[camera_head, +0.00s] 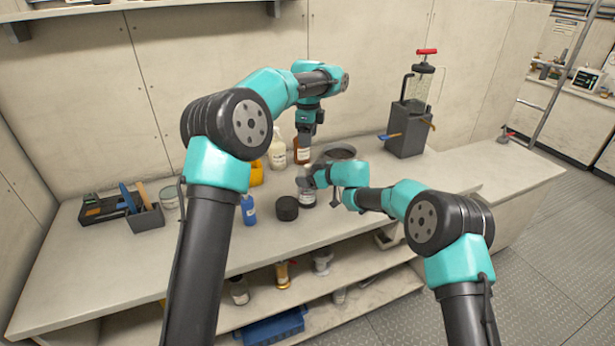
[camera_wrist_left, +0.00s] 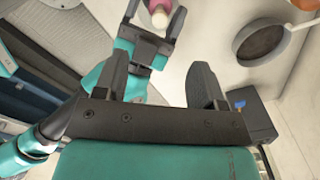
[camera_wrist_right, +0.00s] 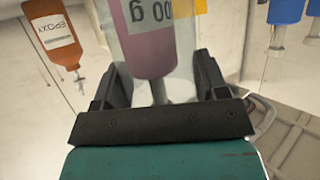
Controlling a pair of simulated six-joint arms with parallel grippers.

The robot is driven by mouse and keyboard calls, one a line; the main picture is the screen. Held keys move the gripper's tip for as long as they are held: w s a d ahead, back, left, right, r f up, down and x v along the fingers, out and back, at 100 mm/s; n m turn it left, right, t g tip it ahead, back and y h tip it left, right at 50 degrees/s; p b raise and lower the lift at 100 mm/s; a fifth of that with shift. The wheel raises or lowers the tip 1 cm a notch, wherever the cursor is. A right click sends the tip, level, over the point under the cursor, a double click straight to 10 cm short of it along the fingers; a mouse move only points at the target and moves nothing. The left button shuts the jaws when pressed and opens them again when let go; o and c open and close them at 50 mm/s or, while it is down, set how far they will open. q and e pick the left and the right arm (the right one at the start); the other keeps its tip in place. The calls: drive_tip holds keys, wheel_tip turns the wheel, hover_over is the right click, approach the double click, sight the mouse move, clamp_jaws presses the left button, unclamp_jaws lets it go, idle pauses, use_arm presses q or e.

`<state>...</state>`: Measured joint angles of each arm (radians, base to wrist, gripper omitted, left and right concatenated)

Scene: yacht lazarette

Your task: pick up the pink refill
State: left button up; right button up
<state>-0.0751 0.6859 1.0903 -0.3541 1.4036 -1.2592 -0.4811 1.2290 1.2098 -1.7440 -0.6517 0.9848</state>
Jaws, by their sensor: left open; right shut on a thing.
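The pink refill (camera_wrist_right: 150,35) stands between the fingers of my right gripper (camera_wrist_right: 155,80) in the right wrist view, with part of a printed label showing. The gripper is shut on it. In the head view my right gripper (camera_head: 308,181) is low over the bench, and I cannot make out the pink there. My left gripper (camera_head: 306,132) is open and empty, above and close to the right one, its fingers apart in the left wrist view (camera_wrist_left: 165,85).
A brown bottle (camera_head: 301,152), a white bottle (camera_head: 277,152) and a grey pan (camera_head: 340,152) stand close behind the grippers. A black round thing (camera_head: 287,208) and a blue bottle (camera_head: 248,210) stand to the left. The bench's front left is mostly clear.

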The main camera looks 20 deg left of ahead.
drive_tip(key=o, duration=0.5)
drive_tip(key=c, duration=0.6)
use_arm(q)
drive_tip(key=c, duration=0.6)
use_arm(e)
drive_tip(key=shift+o, duration=0.2)
